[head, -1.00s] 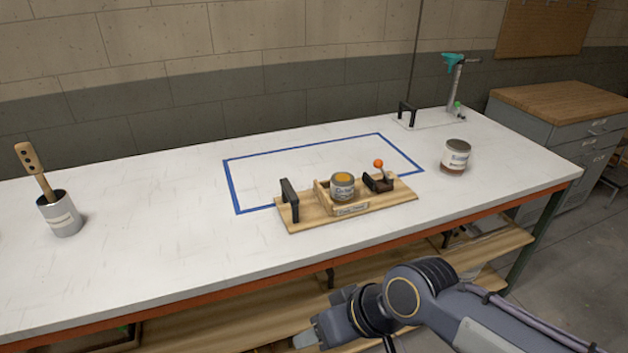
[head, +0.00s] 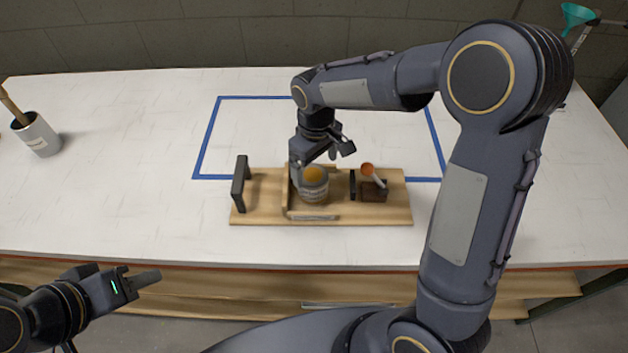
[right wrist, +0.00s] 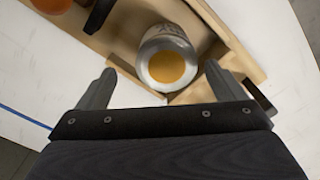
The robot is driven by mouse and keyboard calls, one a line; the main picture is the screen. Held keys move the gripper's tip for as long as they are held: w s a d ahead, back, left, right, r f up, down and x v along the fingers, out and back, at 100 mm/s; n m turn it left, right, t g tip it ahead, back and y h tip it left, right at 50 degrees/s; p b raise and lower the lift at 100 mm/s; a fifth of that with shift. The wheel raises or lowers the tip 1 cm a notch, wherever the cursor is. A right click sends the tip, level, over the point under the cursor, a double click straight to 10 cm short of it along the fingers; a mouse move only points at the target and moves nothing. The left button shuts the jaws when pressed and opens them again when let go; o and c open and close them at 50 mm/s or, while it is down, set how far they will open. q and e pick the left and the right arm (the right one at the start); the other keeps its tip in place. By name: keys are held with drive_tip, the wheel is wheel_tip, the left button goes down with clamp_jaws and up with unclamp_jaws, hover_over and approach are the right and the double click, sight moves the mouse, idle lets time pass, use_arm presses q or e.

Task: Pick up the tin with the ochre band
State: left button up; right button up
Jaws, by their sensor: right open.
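The board carries a black handle (head: 241,184) at its left and a lever with an orange ball (head: 367,169) right of the tin. A blue tape outline (head: 205,150) lies behind. A grey pot (head: 38,136) stands far left. White tabletop between is clear.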

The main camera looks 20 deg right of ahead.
sight(313, 184)
drive_tip(key=f, duration=0.2)
drive_tip(key=f+p, duration=0.1)
drive_tip(key=f, duration=0.4)
drive_tip(key=shift+s+a+f+p, duration=0.15)
drive_tip(key=shift+a+f+p, duration=0.05)
drive_tip(key=shift+a+p, duration=0.15)
drive_tip(key=c, duration=1.1)
drive_tip(key=shift+c, duration=0.2)
drive_tip(key=shift+r, duration=0.1)
